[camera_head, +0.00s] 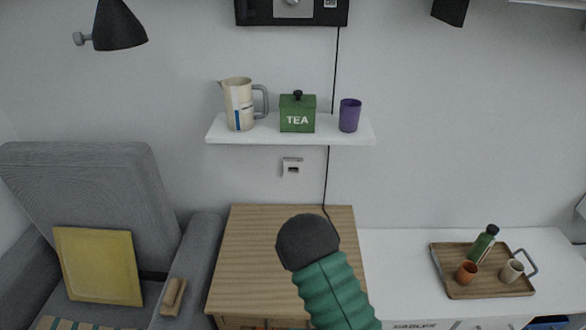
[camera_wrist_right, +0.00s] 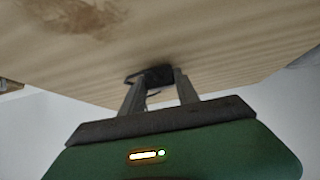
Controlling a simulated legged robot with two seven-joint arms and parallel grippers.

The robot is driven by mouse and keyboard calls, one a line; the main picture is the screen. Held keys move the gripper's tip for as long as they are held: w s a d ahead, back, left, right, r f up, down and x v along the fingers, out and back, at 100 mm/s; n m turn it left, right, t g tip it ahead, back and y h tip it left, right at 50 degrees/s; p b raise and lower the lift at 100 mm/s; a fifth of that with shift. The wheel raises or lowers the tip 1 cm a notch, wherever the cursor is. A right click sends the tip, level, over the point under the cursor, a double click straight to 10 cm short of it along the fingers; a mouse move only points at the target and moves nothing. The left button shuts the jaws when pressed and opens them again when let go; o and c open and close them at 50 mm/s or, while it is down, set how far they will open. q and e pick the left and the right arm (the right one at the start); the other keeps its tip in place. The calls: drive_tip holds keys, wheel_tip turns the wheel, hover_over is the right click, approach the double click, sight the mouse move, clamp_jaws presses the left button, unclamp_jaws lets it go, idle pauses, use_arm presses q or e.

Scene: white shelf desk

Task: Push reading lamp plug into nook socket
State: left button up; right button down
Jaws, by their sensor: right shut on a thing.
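My right gripper (camera_wrist_right: 156,84) is shut on a small black thing (camera_wrist_right: 153,75), which looks like the lamp plug. It is held between the fingertips close to a wood surface; contact with that surface cannot be told. In the head view my green and black right arm covers this gripper and the plug. The reading lamp (camera_head: 118,26) is a dark cone on the wall at upper left. My left gripper is out of view.
A black cord (camera_head: 326,178) hangs down the wall to the wooden cabinet top (camera_head: 250,240). The shelf (camera_head: 270,134) holds a jug, a green tea box and a purple cup. A grey armchair (camera_head: 90,180) stands left. A tray (camera_head: 450,275) with cups and a bottle lies right.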

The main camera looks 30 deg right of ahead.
drive_tip(key=shift+s+a+r, duration=0.1)
drive_tip(key=shift+s, duration=0.05)
idle(0.5)
drive_tip(key=shift+s+a+r+p, duration=0.15)
drive_tip(key=shift+s+a+p, duration=0.15)
drive_tip(key=shift+s+p, duration=0.2)
drive_tip(key=shift+s+a+r+p, duration=0.15)
drive_tip(key=shift+s+a+p, duration=0.1)
drive_tip(key=shift+s+p, duration=0.15)
drive_tip(key=shift+s+a, duration=0.1)
drive_tip(key=shift+s, duration=0.1)
drive_tip(key=shift+p+v, duration=1)
drive_tip(key=shift+v, duration=0.3)
drive_tip(key=shift+s+a+r+p, duration=0.25)
drive_tip(key=shift+s+a+p, duration=0.05)
drive_tip(key=shift+s+p, duration=0.15)
drive_tip(key=shift+s+a+r+p, duration=0.3)
drive_tip(key=shift+s, duration=0.15)
